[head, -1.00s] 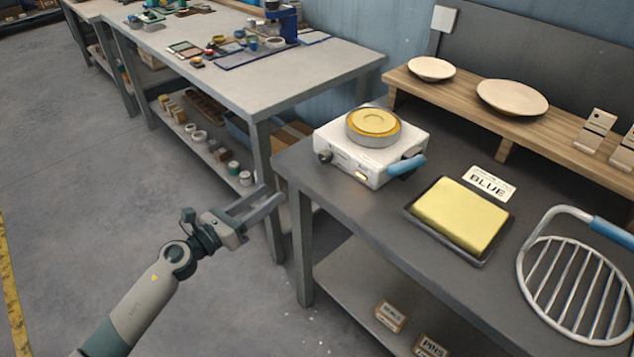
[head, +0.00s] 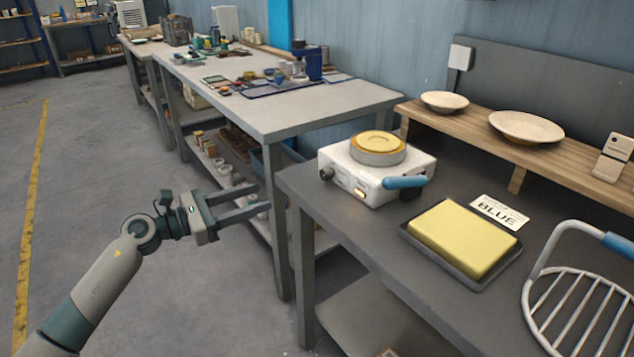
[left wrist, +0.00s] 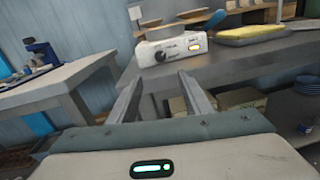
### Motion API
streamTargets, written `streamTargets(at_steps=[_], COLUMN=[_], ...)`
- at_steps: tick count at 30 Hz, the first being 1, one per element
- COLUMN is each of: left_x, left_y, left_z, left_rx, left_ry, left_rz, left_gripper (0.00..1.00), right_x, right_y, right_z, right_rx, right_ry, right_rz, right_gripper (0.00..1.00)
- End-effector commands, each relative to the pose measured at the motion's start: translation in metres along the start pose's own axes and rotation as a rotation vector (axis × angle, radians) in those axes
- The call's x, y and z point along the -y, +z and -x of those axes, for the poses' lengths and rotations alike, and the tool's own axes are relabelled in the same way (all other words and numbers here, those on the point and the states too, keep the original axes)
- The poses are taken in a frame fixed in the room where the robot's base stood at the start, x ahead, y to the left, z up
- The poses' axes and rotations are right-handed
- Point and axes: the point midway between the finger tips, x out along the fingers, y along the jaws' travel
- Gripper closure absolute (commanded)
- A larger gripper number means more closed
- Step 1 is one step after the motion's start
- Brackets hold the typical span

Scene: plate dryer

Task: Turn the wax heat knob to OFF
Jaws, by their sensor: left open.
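A white wax heater (head: 366,176) stands at the near left corner of the dark bench, with a round pan of yellow wax (head: 377,147) on top. Its dark heat knob (head: 326,173) is on the left of the front face, beside a lit orange switch (head: 359,194). In the left wrist view the knob (left wrist: 160,56) shows ahead, beyond the fingers; its setting is too small to read. My left gripper (head: 262,199) is open and empty, left of the bench and apart from the heater. My right gripper is not in view.
A blue handle (head: 405,182) sticks out at the heater's right. A tray with a yellow block (head: 463,237), a BLUE card (head: 500,212) and a wire rack (head: 580,300) lie further right. A wooden shelf (head: 580,160) holds bowls behind. Another table (head: 290,115) stands at left.

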Motion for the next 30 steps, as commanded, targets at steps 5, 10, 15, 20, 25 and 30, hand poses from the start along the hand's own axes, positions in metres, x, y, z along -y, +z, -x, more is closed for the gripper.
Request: streamTargets(at_steps=[5, 10, 15, 20, 25, 30], left_x=[0.000, 0.000, 0.000, 0.001, 0.000, 0.000], left_y=[0.000, 0.000, 0.001, 0.002, 0.002, 0.002], left_z=[-0.001, -0.007, -0.023, -0.048, -0.079, -0.109], left_rx=[0.000, 0.001, 0.001, 0.003, 0.003, 0.003], left_ry=[0.000, 0.000, -0.001, -0.001, 0.000, 0.000], left_rz=[0.001, 0.002, 0.002, 0.002, 0.003, 0.004], left_gripper=[0.55, 0.55, 0.55, 0.55, 0.55, 0.55], right_x=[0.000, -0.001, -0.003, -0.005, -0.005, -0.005], right_y=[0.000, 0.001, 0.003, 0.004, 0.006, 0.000], right_z=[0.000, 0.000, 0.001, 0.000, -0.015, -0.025], right_rx=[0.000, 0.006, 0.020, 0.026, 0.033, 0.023], right_ry=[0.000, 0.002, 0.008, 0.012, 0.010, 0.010], right_rz=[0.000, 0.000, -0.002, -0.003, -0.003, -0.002], right_gripper=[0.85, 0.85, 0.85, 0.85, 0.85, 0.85])
